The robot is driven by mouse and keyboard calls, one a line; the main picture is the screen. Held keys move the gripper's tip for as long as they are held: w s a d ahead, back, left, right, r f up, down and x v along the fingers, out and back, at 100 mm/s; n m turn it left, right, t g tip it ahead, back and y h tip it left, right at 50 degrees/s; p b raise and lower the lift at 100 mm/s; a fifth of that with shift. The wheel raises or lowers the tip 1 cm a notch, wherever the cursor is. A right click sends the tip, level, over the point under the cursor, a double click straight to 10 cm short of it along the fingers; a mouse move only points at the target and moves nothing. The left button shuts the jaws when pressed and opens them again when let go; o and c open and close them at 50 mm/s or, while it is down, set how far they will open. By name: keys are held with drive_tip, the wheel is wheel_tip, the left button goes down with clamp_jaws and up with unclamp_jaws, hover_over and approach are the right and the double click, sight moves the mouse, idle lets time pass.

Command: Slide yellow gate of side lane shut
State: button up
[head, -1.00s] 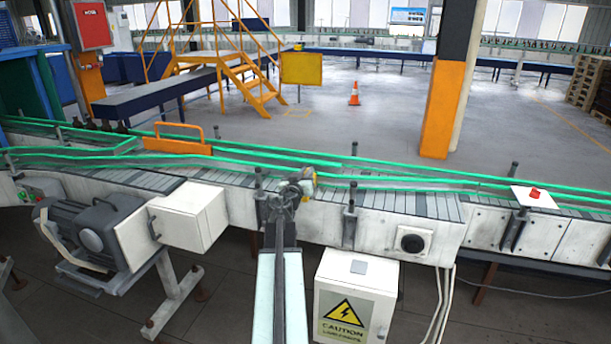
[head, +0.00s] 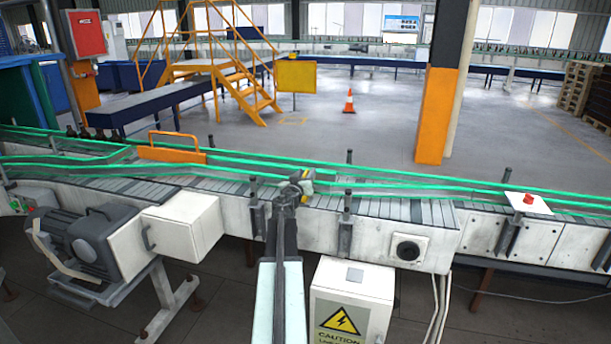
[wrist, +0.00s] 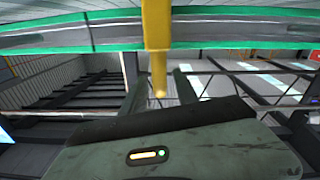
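A yellow gate part (head: 307,176) shows small at the conveyor's near rail in the head view, right at the tip of my gripper (head: 297,182). In the wrist view, a yellow upright bar (wrist: 156,28) crosses the green-edged rail, and its rounded lower end lies between the two fingers of my gripper (wrist: 160,82). Gaps show on both sides of the bar, so the fingers look open around it. Whether either finger touches it cannot be told. The rest of the gate is hidden by my arm and the rail.
An orange panel with a handle (head: 172,154) stands across the lane at left. Dark bottles (head: 85,131) stand at the far left. A white plate with a red button (head: 528,201) is at right. A caution box (head: 350,305) and a motor (head: 82,240) stand in front of the conveyor.

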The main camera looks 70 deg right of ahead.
drive_tip(key=a, duration=0.7)
drive_tip(key=shift+s+a, duration=0.15)
drive_tip(key=shift+a, duration=0.25)
